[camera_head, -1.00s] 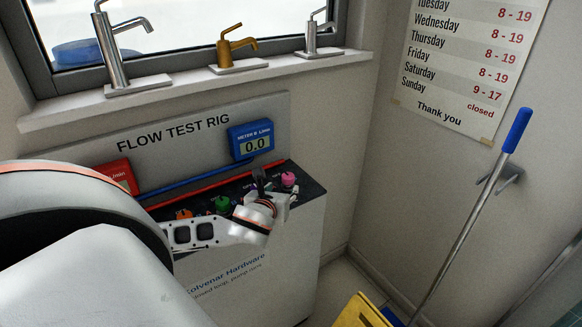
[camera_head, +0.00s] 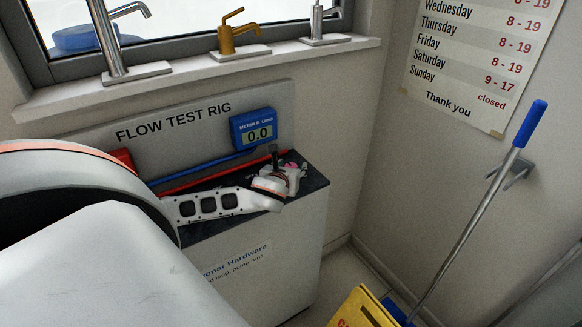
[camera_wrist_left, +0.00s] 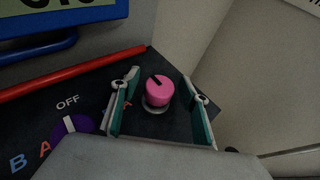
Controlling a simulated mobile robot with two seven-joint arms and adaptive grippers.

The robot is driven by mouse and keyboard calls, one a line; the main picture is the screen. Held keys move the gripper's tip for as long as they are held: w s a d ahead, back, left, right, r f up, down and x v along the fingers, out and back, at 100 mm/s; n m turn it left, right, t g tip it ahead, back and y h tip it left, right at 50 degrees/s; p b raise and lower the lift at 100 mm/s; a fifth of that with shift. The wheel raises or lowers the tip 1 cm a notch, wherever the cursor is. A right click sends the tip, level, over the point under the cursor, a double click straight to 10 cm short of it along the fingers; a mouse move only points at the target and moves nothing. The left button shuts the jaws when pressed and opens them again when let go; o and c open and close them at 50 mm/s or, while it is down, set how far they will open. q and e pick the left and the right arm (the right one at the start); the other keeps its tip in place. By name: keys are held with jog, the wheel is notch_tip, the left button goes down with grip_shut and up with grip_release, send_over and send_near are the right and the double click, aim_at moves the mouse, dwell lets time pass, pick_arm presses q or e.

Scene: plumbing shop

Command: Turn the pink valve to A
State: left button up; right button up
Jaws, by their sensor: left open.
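The pink valve (camera_wrist_left: 160,92) is a round knob with a dark pointer mark on top, on the dark panel of the flow test rig. In the left wrist view the mark points toward the upper left. My left gripper (camera_wrist_left: 160,77) is open, with one finger on each side of the knob and a visible gap to both. In the head view the gripper (camera_head: 286,176) is over the right end of the panel, and only a bit of pink (camera_head: 292,156) shows behind it. The valve's own position labels are mostly hidden by the left finger. My right gripper is not in view.
A purple knob (camera_wrist_left: 71,127) with OFF, A and B labels is left of the pink valve. A red pipe (camera_wrist_left: 75,73) and blue meter B (camera_head: 254,130), reading 0.0, are behind.

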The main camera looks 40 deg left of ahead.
pick_arm(q)
jog(key=c, duration=1.1)
jog(key=shift+d+n+y, duration=0.1)
jog(key=shift+n+y, duration=0.2)
jog(key=shift+y, duration=0.1)
jog(key=n+g+y, duration=0.3)
jog(key=n+g, duration=0.1)
jog(key=shift+d+n+y, duration=0.1)
jog(key=shift+n+y, duration=0.3)
jog(key=n+g+y, duration=0.1)
jog(key=n+g, duration=0.2)
jog(key=shift+g+y, duration=0.3)
jog(key=shift+y, duration=0.1)
jog(key=shift+n+g+y, duration=0.3)
jog(key=shift+n+g, duration=1.5)
jog(key=shift+g, duration=0.2)
jog(key=shift+a, duration=0.2)
jog(key=o, duration=1.1)
